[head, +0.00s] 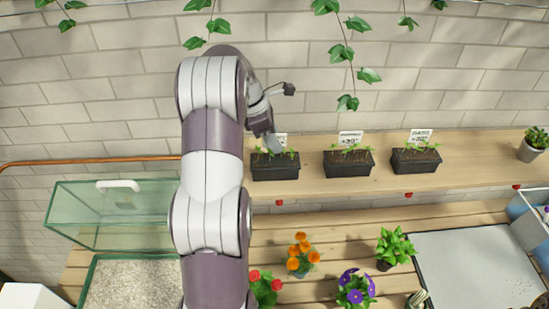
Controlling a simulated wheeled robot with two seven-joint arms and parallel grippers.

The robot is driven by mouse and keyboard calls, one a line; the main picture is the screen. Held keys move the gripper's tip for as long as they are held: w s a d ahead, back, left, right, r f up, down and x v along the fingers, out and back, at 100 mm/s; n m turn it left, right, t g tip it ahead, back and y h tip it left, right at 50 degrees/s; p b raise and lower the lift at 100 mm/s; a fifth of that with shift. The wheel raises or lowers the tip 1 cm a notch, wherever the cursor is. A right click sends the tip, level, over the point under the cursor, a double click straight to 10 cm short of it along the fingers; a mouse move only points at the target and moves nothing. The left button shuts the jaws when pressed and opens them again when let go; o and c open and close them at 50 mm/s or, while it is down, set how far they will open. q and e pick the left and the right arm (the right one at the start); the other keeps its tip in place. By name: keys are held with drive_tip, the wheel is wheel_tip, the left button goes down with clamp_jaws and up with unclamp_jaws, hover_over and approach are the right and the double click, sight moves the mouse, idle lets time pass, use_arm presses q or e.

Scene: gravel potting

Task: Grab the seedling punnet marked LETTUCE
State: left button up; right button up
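Three black seedling punnets with small green sprouts stand in a row on the wooden shelf by the brick wall: a left one (275,173), a middle one (348,164) and a right one (416,162). Each has a white label behind it. The writing is too small to read, and the left label is partly hidden by my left gripper (272,141). That gripper points down over the back of the left punnet, near its sprouts. Its fingers are too small and overlapped to show whether they are open. My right gripper is out of view.
A glass case (70,215) and a gravel tray (130,282) are at the left. Potted orange (300,252), red (263,288) and purple flowers (355,290) and a leafy plant (394,246) stand on the lower bench. A grey mat (475,265) lies right. Vines hang above.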

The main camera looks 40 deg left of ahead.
use_arm(q)
drive_tip(key=shift+x, duration=1)
drive_tip(key=shift+r, duration=0.1)
clamp_jaws()
idle(0.5)
